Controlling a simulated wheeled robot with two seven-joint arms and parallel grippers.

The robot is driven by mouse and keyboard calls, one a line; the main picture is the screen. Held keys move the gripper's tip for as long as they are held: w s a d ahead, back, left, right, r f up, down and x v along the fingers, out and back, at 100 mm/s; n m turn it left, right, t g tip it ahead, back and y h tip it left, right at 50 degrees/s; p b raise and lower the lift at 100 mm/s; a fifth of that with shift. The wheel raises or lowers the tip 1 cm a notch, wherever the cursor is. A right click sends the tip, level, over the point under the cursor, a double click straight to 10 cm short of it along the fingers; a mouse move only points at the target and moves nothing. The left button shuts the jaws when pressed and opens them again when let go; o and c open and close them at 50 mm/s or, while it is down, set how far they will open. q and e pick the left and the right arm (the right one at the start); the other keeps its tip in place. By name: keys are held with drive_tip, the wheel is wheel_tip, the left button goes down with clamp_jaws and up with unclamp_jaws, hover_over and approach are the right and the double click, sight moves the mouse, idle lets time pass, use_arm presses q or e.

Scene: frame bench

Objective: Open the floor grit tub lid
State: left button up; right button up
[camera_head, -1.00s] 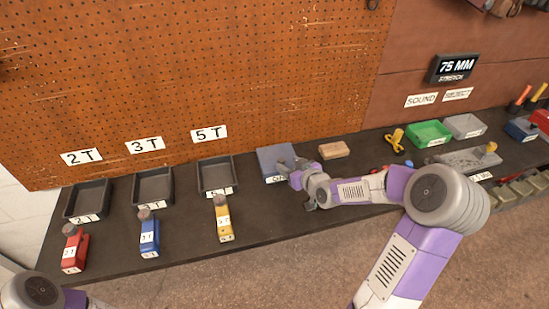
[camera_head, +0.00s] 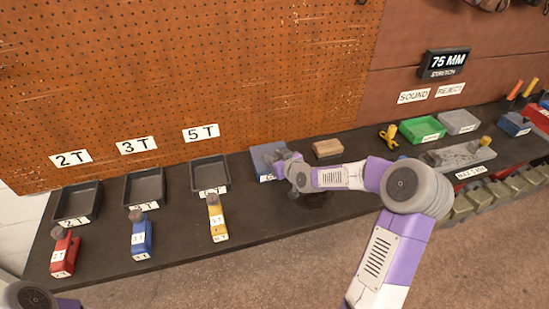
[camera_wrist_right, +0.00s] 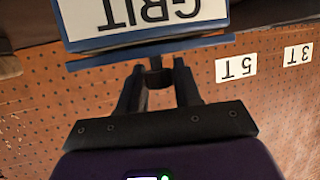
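The grit tub (camera_head: 261,152) is a blue box on the dark bench against the pegboard, and its flat blue top looks shut. In the right wrist view its white GRIT label (camera_wrist_right: 140,14) shows upside down, with a thin blue edge (camera_wrist_right: 150,52) alongside. My right gripper (camera_head: 277,160) is at the tub, partly covering its front right. In the wrist view the fingers (camera_wrist_right: 158,74) stand apart around a small dark piece at the blue edge. I cannot tell whether they press on it. My left gripper is out of view; only part of my left arm shows at lower left.
Dark trays (camera_head: 144,186) stand left of the tub, with red (camera_head: 64,254), blue (camera_head: 141,238) and yellow (camera_head: 217,218) blocks in front. A wooden block (camera_head: 327,148) sits close right of the tub. Green (camera_head: 422,130) and grey (camera_head: 459,122) bins stand farther right.

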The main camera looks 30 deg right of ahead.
clamp_jaws()
